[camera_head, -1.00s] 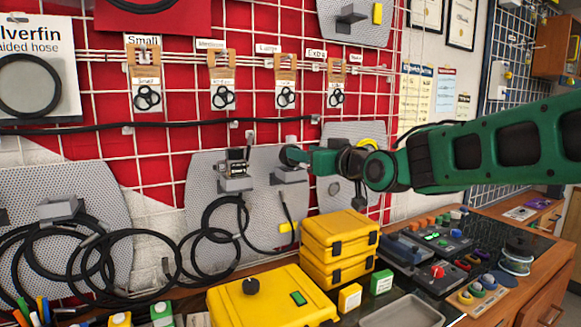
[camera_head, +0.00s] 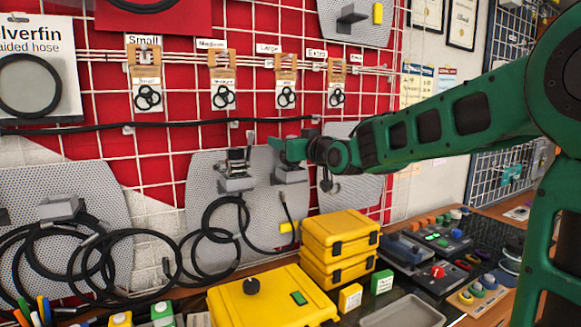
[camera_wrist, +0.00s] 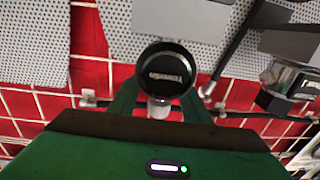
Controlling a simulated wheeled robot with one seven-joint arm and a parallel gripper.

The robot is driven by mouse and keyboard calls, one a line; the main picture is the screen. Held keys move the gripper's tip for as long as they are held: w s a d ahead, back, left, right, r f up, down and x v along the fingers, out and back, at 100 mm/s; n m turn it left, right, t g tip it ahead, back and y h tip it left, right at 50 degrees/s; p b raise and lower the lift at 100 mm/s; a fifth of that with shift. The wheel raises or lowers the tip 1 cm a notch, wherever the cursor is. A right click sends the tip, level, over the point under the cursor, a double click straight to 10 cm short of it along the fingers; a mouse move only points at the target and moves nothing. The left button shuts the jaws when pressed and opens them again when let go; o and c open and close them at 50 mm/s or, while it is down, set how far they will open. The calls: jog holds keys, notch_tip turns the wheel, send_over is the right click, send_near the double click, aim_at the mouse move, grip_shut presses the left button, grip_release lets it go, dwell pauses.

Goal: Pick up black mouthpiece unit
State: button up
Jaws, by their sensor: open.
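The black mouthpiece unit (camera_wrist: 165,75) shows in the wrist view as a round black cap with pale lettering, with a pale stub below it. My gripper (camera_wrist: 158,98) is open, its green fingers to either side of the cap's lower part. I cannot tell whether they touch it. In the head view my gripper (camera_head: 284,149) is in front of the wall panel, just above the right grey bracket (camera_head: 290,175). The unit is not clearly seen there, as the gripper covers that spot.
A metal and black regulator part (camera_head: 237,163) sits on the left grey bracket (camera_head: 236,184), close to my gripper; it also shows in the wrist view (camera_wrist: 292,83). Black hoses (camera_head: 222,225) hang below. Stacked yellow cases (camera_head: 340,235) stand on the bench underneath.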

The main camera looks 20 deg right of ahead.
jog(key=shift+w+a, duration=0.1)
jog(key=shift+w, duration=0.2)
jog(key=shift+c, duration=0.6)
grip_shut()
jog(key=shift+r, duration=0.1)
